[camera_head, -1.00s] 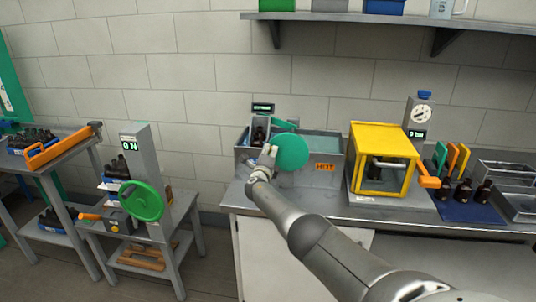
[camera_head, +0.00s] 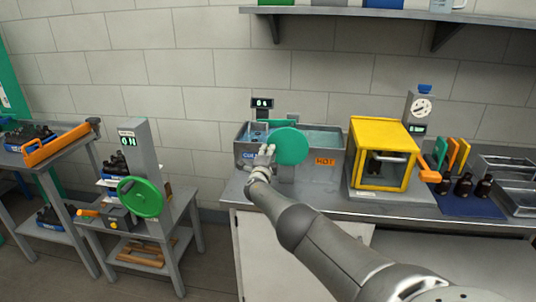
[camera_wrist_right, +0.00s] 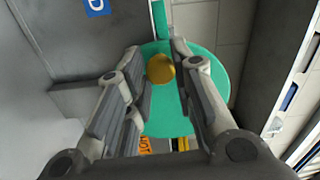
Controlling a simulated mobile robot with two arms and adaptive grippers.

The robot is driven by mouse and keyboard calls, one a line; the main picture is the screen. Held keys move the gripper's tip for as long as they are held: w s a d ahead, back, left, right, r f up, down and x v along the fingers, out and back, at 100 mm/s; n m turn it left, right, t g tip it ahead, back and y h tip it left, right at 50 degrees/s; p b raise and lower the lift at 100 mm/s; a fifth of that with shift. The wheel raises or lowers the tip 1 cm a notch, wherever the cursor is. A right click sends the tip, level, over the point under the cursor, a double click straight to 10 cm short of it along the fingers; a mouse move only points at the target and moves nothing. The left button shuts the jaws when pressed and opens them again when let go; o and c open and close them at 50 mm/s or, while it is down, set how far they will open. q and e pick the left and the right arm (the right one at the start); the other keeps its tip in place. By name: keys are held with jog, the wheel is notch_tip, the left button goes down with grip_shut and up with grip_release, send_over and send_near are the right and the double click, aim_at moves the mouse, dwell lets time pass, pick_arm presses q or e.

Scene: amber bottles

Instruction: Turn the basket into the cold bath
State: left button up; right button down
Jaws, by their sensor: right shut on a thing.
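A grey bath (camera_head: 304,174) with two sides stands on the counter, with a blue label (camera_head: 250,156) on the left front and an orange HOT label (camera_head: 325,162) on the right. A green disc (camera_head: 291,146) is at its front middle, with a green arm (camera_head: 278,123) behind it. My right gripper (camera_head: 266,153) is at the disc's left side. In the right wrist view its fingers (camera_wrist_right: 160,78) are shut around a brass knob (camera_wrist_right: 161,69) on the disc. The basket is not clearly seen; the left side shows bluish water. My left gripper is not in view.
A yellow-framed box (camera_head: 381,157) stands right of the bath, near dark bottles (camera_head: 464,186) on a blue mat. A stand with a green wheel (camera_head: 141,197) and a bench with an orange-handled tool (camera_head: 55,145) are at left. A shelf (camera_head: 400,13) hangs above.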

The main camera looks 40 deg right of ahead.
jog(key=shift+a+f, duration=0.1)
jog(key=shift+f, duration=0.1)
dwell(0.3)
jog(key=c, duration=1.2)
grip_release()
jog(key=shift+w, duration=0.15)
jog(key=shift+c, duration=0.2)
jog(key=shift+r, duration=0.15)
jog(key=shift+r, duration=0.1)
